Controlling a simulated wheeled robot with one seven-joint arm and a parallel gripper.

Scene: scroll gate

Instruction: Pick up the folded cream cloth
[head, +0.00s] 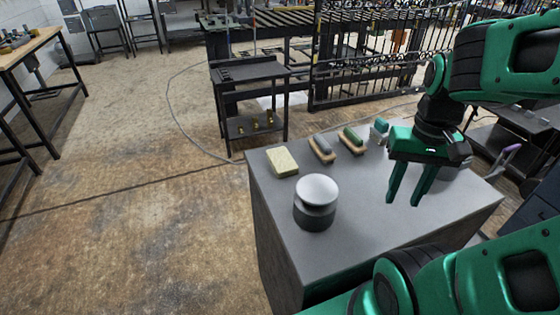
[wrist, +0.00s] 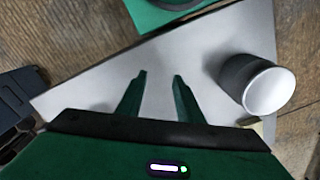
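The folded cream cloth (head: 282,162) lies flat on the far left corner of the grey cabinet top (head: 380,220). My gripper (head: 403,202) is above the right part of the top, well to the right of the cloth. Its two fingers are apart with nothing between them. In the wrist view my gripper (wrist: 160,76) also shows open over bare grey surface. A small pale patch (wrist: 258,128) beside the canister there may be the cloth, mostly hidden.
A dark canister with a white lid (head: 316,200) stands just in front of the cloth. Brushes with grey (head: 322,148) and green (head: 352,140) tops and a small green item (head: 379,130) lie along the back edge. The middle of the top is clear.

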